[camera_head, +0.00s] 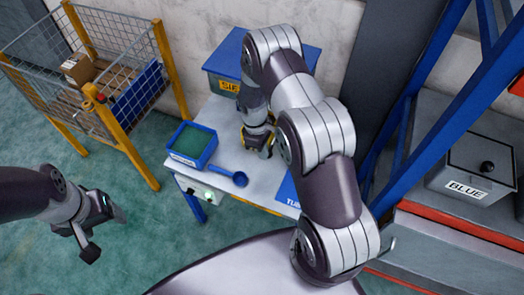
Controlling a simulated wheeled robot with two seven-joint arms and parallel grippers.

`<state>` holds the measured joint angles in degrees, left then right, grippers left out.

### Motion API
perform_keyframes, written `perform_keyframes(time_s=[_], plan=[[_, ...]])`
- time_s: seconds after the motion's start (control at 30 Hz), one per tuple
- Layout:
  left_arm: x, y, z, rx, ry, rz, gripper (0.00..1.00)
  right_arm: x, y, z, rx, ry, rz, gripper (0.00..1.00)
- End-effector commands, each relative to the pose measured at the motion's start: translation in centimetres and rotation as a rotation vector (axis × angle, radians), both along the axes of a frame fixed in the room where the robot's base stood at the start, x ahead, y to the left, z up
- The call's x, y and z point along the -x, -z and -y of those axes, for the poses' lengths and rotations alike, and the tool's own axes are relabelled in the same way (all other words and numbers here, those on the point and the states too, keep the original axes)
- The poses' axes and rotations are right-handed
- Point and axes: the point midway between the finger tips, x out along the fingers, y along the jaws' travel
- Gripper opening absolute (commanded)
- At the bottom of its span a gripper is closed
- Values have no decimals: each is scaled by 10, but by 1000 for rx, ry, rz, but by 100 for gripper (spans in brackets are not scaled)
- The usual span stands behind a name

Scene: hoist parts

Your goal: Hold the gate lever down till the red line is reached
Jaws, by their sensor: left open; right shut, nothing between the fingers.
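I cannot make out a gate lever or a level mark with a red line; my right arm covers part of the table. My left gripper (98,236) is open and empty, over the green floor left of the table. A blue tray (208,153) with green contents stands at the table's left edge. A blue scoop (238,179) lies by the front edge.
A blue "TUM..." panel (286,190) is partly behind my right arm. A wire cage cart (125,95) with yellow posts stands at left. At right are blue frame beams (455,80), a grey "BLUE" box (466,188) with a black knob, and a red-edged ledge (450,232).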

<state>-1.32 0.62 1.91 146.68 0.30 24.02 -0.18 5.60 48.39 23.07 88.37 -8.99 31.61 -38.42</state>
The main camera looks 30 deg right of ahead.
Motion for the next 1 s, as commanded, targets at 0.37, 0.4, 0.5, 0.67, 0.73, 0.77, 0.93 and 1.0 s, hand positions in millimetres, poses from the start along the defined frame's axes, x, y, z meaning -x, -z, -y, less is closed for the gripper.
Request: perform_keyframes(time_s=[0.37,0.4,0.5,0.67,0.73,0.77,0.93,1.0], plan=[[0,-20,0,0,0,1,68,-4,-56,-20,5,-1,17,0],[0,-17,0,0,0,-1,68,-2,-65,-24,5,-1,14,0],[0,-11,0,0,0,-1,68,0,-87,-33,5,-1,13,0],[0,-5,0,0,0,0,68,3,-114,-44,4,1,9,0],[0,-4,0,0,0,0,68,4,-122,-47,5,1,7,0],[0,-3,0,0,0,0,68,5,-125,-48,5,2,7,0],[0,-3,0,0,0,0,68,5,-132,-50,4,2,5,0],[0,-3,0,0,0,0,68,6,-132,-50,4,2,3,0]])
